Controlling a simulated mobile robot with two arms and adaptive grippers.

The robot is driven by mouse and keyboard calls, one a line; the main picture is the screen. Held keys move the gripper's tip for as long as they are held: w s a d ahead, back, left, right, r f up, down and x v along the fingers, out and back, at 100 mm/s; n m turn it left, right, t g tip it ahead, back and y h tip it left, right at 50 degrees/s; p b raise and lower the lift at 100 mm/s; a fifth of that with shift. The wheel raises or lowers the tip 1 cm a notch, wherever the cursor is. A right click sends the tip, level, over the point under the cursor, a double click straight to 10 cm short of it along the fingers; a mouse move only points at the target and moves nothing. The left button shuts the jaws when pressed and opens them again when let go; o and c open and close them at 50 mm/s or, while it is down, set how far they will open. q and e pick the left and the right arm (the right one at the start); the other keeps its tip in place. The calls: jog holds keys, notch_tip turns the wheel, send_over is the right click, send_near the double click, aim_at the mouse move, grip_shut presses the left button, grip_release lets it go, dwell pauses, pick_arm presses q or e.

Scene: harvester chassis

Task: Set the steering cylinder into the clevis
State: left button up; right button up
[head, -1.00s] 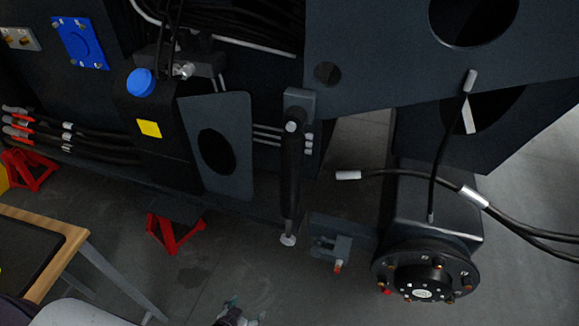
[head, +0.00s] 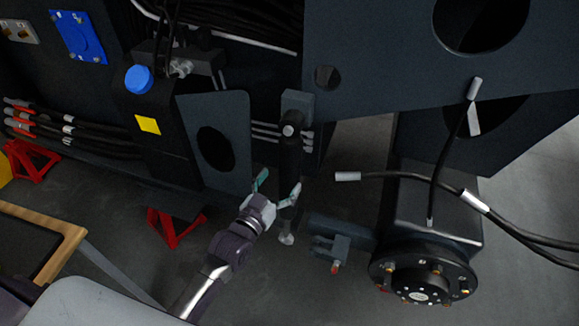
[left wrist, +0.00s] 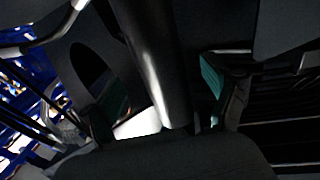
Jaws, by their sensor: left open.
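The steering cylinder (head: 290,160) is a dark rod hanging nearly upright from a bracket on the chassis, with a light eye (head: 286,239) at its lower end. The clevis (head: 331,249) is a small grey fork with a red-tipped pin, to the right of that eye and apart from it. My left gripper (head: 275,192) is open at the lower half of the cylinder, one finger on each side. In the left wrist view the cylinder (left wrist: 152,60) runs down between the spread fingers (left wrist: 160,95). Whether either finger touches it I cannot tell. My right gripper is not in view.
A wheel hub (head: 420,280) is right of the clevis. Loose black hoses (head: 400,172) hang above it. A plate with a hole (head: 222,145) stands left of the cylinder. A red jack stand (head: 176,228) and a wood-edged table (head: 70,240) are at lower left.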

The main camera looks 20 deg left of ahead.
pick_arm(q)
jog(key=w, duration=0.2)
jog(key=w+d, duration=0.1)
jog(key=w, duration=0.2)
grip_shut()
jog(key=d+n, duration=0.2)
jog(key=d, duration=0.1)
jog(key=shift+d+n, duration=0.2)
jog(key=shift+n, duration=0.1)
dwell(0.3)
grip_release()
jog(key=shift+d+r, duration=0.1)
